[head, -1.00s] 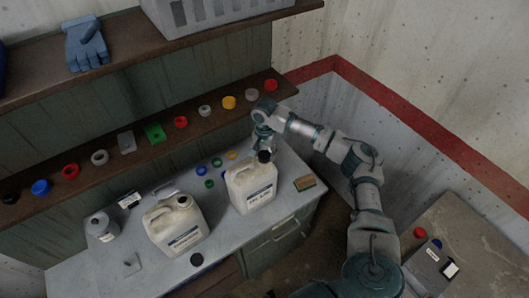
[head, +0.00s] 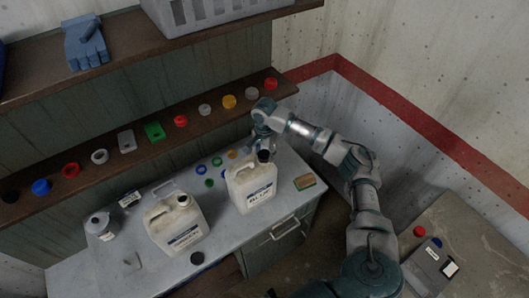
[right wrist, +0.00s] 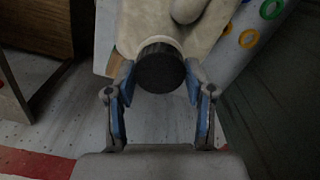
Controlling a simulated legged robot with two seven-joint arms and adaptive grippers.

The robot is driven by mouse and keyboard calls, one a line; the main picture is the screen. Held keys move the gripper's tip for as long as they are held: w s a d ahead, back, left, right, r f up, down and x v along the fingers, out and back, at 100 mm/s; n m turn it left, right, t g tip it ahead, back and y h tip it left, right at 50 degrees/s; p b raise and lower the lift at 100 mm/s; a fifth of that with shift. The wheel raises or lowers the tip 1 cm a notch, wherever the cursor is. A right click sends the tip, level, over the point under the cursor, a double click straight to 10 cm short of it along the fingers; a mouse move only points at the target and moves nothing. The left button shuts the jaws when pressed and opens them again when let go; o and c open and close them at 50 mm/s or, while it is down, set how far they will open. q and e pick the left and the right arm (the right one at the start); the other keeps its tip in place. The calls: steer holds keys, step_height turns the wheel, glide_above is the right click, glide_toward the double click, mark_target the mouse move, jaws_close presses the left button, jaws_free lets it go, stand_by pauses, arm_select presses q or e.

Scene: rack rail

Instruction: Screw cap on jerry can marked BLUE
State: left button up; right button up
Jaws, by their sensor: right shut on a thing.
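A cream jerry can (head: 248,187) stands upright on the grey bench; its label is too small to read for sure. A black cap (head: 264,156) sits at its neck, upright. My right gripper (head: 262,143) is over the neck from behind. In the right wrist view the black cap (right wrist: 160,68) is between the blue-padded fingers of my right gripper (right wrist: 160,88), at the neck of the can (right wrist: 205,30). I cannot tell how far the cap is seated. A second cream jerry can (head: 172,226) stands to the left, its label also unreadable. My left gripper is out of view.
A loose black cap (head: 197,258) lies near the bench's front edge. Several coloured rings (head: 201,170) lie behind the cans. A sponge-like block (head: 305,182) lies to the right. A shelf above holds coloured caps, including a blue cap (head: 41,187).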

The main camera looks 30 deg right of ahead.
steer(key=m, duration=0.7)
steer(key=shift+m, duration=0.4)
steer(key=m, duration=0.6)
steer(key=o, duration=0.9)
